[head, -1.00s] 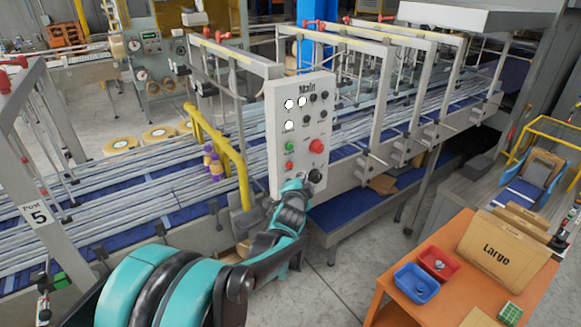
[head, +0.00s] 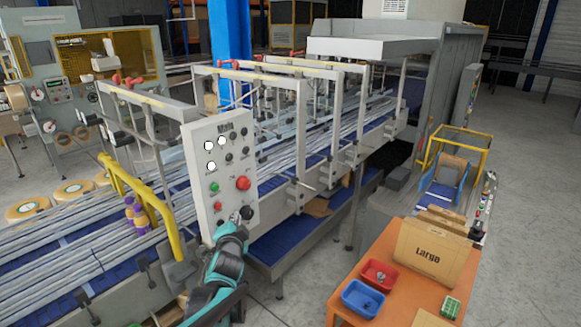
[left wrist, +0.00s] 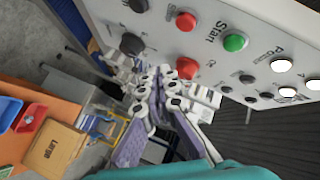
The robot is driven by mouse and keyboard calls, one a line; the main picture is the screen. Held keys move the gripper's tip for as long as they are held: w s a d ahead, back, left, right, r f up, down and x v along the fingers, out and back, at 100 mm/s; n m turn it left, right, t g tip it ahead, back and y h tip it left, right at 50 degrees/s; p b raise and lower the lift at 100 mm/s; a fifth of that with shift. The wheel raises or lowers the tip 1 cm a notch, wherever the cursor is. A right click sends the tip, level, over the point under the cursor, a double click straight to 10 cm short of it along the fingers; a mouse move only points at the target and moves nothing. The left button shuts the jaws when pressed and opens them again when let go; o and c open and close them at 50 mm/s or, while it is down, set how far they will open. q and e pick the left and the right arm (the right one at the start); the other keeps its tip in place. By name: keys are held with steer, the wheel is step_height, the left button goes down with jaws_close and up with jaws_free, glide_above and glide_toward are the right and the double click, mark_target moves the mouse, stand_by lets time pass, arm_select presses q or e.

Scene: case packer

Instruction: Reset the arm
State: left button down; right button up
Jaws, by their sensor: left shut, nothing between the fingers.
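My left arm (head: 222,270) comes up from the bottom of the head view. My left gripper (head: 240,219) is at the lower edge of the grey Main control panel (head: 208,175), close to the black knob (head: 247,213) at its bottom right. In the left wrist view the gripper (left wrist: 160,100) is shut and empty, in front of the panel (left wrist: 255,30). I cannot tell whether the fingers touch the panel. My right gripper is not in view.
A conveyor (head: 75,240) with a yellow rail (head: 145,200) runs behind the panel. An orange table (head: 395,305) at the right holds a red bin (head: 379,274), a blue bin (head: 362,298) and a Large carton (head: 432,252). Grey floor is clear at the far right.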

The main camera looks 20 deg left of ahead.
arm_select(q)
steer(key=s+d+f+n+g+h+b, duration=0.2)
steer(key=s+d+f+b, duration=0.4)
steer(key=f, duration=0.5)
steer(key=s+d+f+n+g+h+b, duration=0.2)
steer(key=s+d+f+b, duration=0.5)
steer(key=s+f+b, duration=0.4)
steer(key=s+d+f+n+g+h+b, duration=0.2)
steer(key=s+d+f+n+g+b, duration=0.1)
steer(key=s+d+f+b, duration=0.4)
steer(key=s+f+b, duration=0.1)
steer(key=s+f, duration=0.2)
steer(key=f, duration=0.3)
steer(key=shift+s+b, duration=0.15)
steer(key=shift+b, duration=0.15)
